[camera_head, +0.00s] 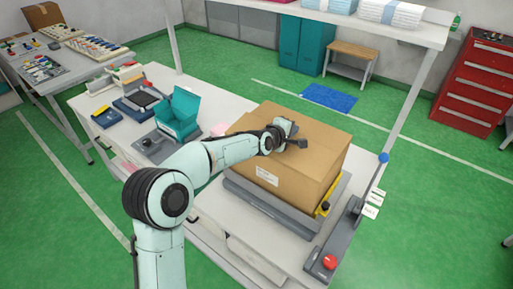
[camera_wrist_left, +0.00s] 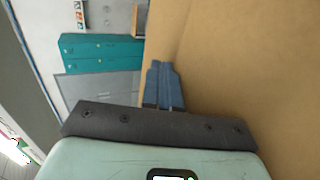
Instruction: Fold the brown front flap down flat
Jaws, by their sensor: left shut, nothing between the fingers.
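The large brown cardboard box (camera_head: 312,128) stands on a grey platform on the white bench, with a white label on its front side. Its top looks mostly flat and closed. I cannot pick out the front flap's edge, and my arm covers part of the front top edge. My left gripper (camera_head: 288,127) is over the top of the box, shut and empty. In the left wrist view its blue-grey fingers (camera_wrist_left: 163,84) are together beside a brown cardboard face (camera_wrist_left: 250,70); I cannot tell whether they touch it. My right gripper is out of view.
A teal open carton (camera_head: 178,112) stands on the bench left of the box. A grey control panel with a red button (camera_head: 330,262) is at the front right. An overhead shelf runs behind.

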